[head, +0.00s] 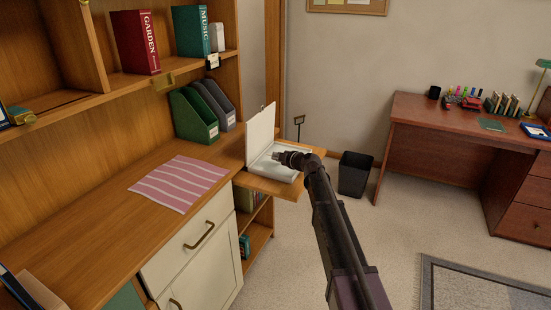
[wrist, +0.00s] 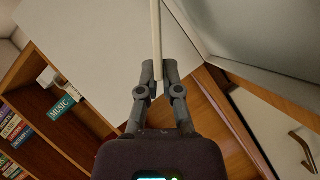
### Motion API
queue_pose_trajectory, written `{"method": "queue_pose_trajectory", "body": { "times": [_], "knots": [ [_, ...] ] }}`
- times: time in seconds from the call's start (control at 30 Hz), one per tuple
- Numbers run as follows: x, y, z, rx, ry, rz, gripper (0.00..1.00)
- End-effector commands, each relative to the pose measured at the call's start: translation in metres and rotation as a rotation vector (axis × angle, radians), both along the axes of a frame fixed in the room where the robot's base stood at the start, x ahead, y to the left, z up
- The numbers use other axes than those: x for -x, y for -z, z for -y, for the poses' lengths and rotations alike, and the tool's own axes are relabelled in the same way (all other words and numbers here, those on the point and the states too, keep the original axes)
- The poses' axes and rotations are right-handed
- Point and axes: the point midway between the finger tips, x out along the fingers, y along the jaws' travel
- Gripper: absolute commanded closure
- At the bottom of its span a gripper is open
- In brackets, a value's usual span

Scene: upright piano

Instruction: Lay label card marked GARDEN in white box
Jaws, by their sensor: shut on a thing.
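The white box (head: 262,131) stands with its lid raised on a pull-out board at the right end of the wooden unit. My gripper (head: 279,155) is over the open box in the head view. Pale panels of the white box (wrist: 95,55) fill much of the wrist view around the card. I cannot tell whether the card touches the box.
Green and grey file holders (head: 194,116) stand left of the box. A pink striped cloth (head: 180,183) lies on the clear worktop.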

Motion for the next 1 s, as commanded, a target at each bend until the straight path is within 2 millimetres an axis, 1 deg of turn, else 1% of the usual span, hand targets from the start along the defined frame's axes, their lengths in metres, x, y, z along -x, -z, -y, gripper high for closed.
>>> {"method": "queue_pose_trajectory", "body": {
  "times": [0.03,0.3,0.5,0.83,0.87,0.9,0.97,1.0],
  "knots": [
    [-0.001,0.007,0.0,0.0,0.0,0.0,1.0],
    [-0.004,0.02,0.001,0.0,0.0,0.0,1.0],
    [-0.005,0.023,0.0,0.001,-0.002,0.0,1.0],
    [-0.005,0.023,0.001,0.001,-0.002,0.0,1.0],
    [-0.005,0.023,0.001,0.001,-0.002,0.0,0.84],
    [-0.005,0.023,0.001,0.001,-0.002,0.0,0.72],
    [-0.005,0.023,0.001,0.001,-0.002,0.0,0.55],
    [-0.005,0.023,0.001,0.001,-0.002,0.0,0.51]
  ]
}}
